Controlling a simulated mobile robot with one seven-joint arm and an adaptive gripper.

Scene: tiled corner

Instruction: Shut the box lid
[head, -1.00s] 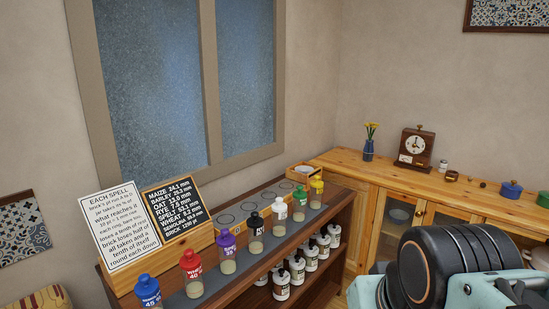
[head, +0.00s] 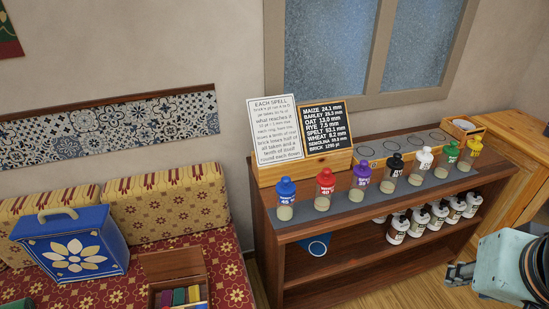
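A small wooden box (head: 154,300) sits on the red patterned bench at the bottom of the head view, cut off by the frame edge. Its brown lid (head: 172,263) stands raised at the back. Several coloured blocks or cloths, among them green, purple and yellow, show inside. My gripper (head: 458,273) shows at the lower right, in front of the shelf unit and far from the box. Its fingers are small and seen side-on, so I cannot tell whether they are open or shut.
A blue case (head: 70,243) with a white flower leans left of the box, against patterned cushions (head: 168,207). A wooden shelf unit (head: 330,222) with several coloured-cap bottles and two signs stands between box and gripper. Wooden floor shows at the lower right.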

